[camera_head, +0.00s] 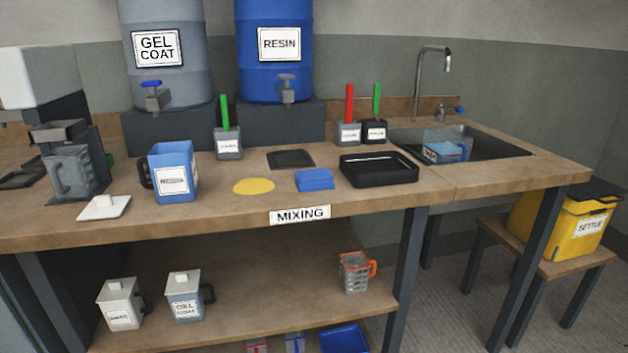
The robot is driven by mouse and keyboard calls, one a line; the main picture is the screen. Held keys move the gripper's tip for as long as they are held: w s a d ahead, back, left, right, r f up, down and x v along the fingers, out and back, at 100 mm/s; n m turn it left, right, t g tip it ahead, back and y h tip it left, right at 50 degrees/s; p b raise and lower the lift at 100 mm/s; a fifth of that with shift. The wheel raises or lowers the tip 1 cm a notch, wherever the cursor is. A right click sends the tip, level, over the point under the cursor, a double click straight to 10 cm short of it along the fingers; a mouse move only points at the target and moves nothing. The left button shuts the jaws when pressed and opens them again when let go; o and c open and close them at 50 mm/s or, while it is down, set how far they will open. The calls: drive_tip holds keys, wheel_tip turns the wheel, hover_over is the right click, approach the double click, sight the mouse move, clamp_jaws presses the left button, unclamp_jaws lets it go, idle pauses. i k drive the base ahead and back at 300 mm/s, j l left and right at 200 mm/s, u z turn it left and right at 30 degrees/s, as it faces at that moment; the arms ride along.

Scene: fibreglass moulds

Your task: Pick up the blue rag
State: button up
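A blue rag (314,180), folded into a small flat pad, lies on the wooden workbench (230,209) near its front edge, above the MIXING label. It sits between a flat yellow disc (254,186) on its left and a black tray (379,169) on its right, apart from the disc and close to the tray. Its top is uncovered. My gripper is not in view.
A blue jug (173,172) and a white lid (104,207) stand to the left. Behind are a dark flat plate (290,158), handled holders, and the GEL COAT (165,60) and RESIN (274,50) drums. A sink (490,146) is at right. Bench front by the rag is clear.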

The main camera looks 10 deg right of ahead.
sight(308, 181)
drive_tip(key=l+u, duration=0.3)
drive_tip(key=l, duration=0.9)
drive_tip(key=i+l+u, duration=0.1)
drive_tip(key=l, duration=0.2)
drive_tip(key=i+l+u, duration=0.1)
drive_tip(key=l, duration=0.25)
drive_tip(key=i+l+u, duration=0.1)
drive_tip(key=l, duration=0.2)
drive_tip(key=i, duration=0.55)
